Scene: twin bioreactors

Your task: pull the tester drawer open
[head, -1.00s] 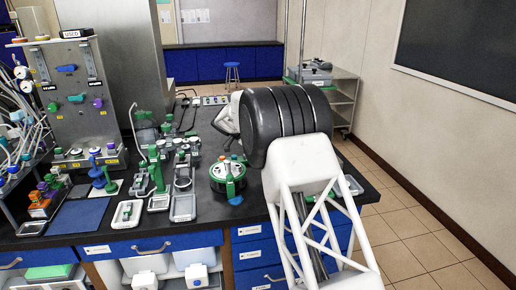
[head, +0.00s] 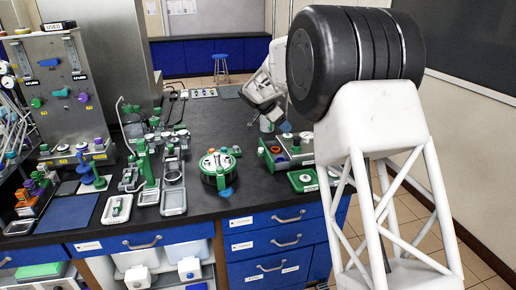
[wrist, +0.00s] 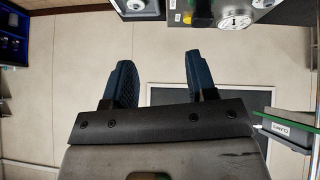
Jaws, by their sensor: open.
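The bench has blue drawers with metal bar handles in the head view. A stack of them (head: 275,222) is at the lower middle, and a wide one (head: 140,243) is further left. All look shut. Their labels are too small to read, so I cannot tell which is the tester drawer. My gripper (wrist: 157,80) is open in the wrist view, with nothing between its two dark blue fingers. In the head view it is beyond my black arm joint, above the back right of the bench and away from the drawer fronts. It is partly hidden there.
A round green-rimmed device (head: 218,168) stands near the bench's front edge. A green and grey box (head: 288,150) with coloured parts is right of it. A metal panel with valves (head: 60,85) is at the left. The bench's middle back is mostly clear.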

